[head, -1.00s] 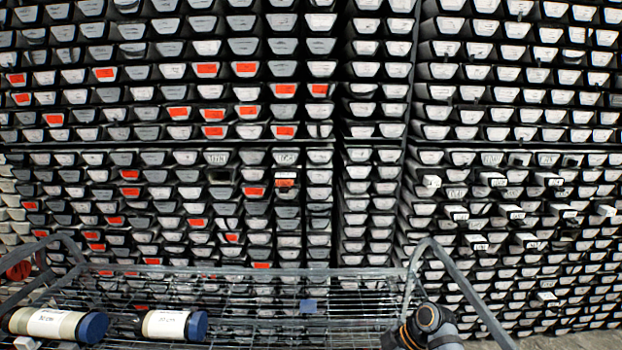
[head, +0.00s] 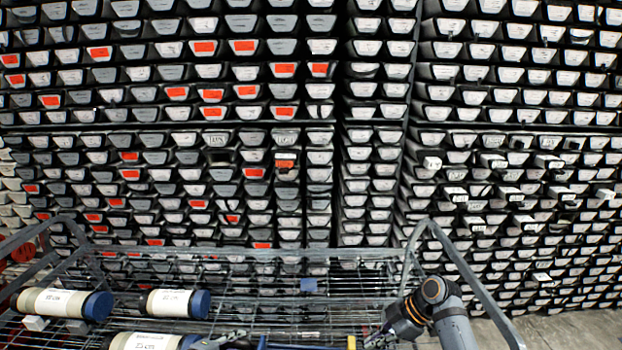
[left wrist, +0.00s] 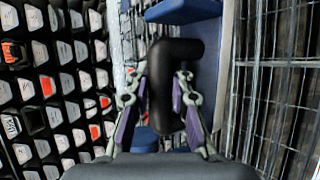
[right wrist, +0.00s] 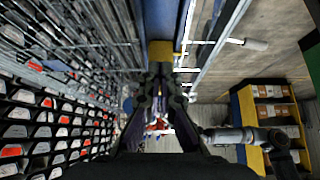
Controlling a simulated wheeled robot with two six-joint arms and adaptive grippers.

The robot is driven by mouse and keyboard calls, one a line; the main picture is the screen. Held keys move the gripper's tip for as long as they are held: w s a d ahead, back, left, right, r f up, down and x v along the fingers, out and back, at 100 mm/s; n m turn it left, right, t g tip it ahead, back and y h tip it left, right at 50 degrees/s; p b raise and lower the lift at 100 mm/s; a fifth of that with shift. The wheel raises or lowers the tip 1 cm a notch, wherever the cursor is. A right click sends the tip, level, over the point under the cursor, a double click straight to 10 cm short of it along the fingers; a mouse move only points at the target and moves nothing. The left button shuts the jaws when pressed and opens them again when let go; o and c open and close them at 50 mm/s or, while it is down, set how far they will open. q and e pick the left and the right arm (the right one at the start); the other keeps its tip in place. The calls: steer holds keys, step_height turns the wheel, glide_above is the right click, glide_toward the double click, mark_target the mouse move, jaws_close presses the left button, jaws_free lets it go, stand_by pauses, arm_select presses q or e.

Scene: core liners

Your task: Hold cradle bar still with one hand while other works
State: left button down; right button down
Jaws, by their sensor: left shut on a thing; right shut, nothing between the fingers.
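My left gripper (left wrist: 160,108) is shut on a black bent bar (left wrist: 178,70), which looks like the cradle bar's handle, beside blue panels (left wrist: 188,10). In the head view the left gripper (head: 222,340) shows only partly at the bottom edge, by a blue bar (head: 300,345) with a yellow end. My right gripper (right wrist: 160,100) is shut and empty, just below a blue part with a yellow band (right wrist: 160,48) in the right wrist view. Blue-capped core liners with white labels lie on the cart: one at left (head: 62,303), one beside it (head: 178,303), one at the bottom edge (head: 145,342).
The wire cart (head: 250,265) has raised grey side rails. Behind it stands a tall rack of trays (head: 350,150), several with red labels. A small blue block (head: 308,285) is on the cart. A yellow cabinet (right wrist: 272,115) shows in the right wrist view.

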steer(key=v, duration=0.5)
steer(key=shift+r, duration=0.1)
stand_by(0.3)
arm_select(q)
steer(key=c, duration=1.1)
jaws_free()
steer(key=v, duration=1.2)
